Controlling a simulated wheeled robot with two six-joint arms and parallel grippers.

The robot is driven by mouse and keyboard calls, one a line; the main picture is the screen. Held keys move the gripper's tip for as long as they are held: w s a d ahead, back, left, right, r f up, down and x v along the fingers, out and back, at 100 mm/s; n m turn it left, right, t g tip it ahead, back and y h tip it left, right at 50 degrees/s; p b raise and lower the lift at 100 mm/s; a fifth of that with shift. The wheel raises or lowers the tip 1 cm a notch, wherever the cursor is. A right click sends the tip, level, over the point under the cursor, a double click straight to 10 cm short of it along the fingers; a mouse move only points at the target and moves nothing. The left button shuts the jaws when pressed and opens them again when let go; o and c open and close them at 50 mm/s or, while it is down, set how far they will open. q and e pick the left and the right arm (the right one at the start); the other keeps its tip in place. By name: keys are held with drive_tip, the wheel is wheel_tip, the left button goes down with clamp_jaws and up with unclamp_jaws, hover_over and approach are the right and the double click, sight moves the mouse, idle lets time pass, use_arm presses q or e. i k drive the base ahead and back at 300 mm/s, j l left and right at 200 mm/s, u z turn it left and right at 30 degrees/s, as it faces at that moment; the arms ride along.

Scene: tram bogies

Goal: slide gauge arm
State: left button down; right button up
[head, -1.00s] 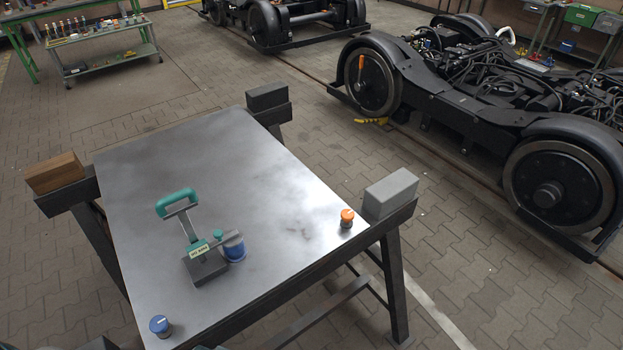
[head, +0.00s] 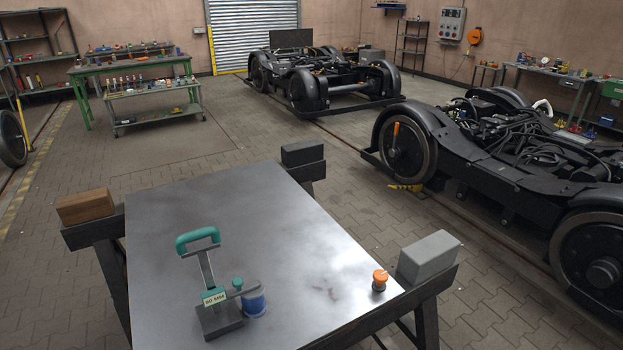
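The gauge (head: 215,300) stands upright on the metal table, left of its middle. It has a dark base, a grey post with a green handle (head: 198,240) on top, and a small label at its foot. Its short grey arm (head: 241,289) with a green knob points right, over or against a blue cylinder (head: 254,304); I cannot tell whether they touch. An orange-topped knob-like piece (head: 380,280) stands near the table's right edge. Neither of my grippers is in view.
The metal table (head: 260,215) is mostly bare. A wooden block (head: 85,206) and grey blocks (head: 429,257) sit on its trestle ends. Tram bogies (head: 490,170) stand on the right and at the back. A green workbench (head: 130,65) and trolley stand at the back left.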

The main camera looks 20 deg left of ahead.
sight(216, 296)
drive_tip(key=u, duration=1.3)
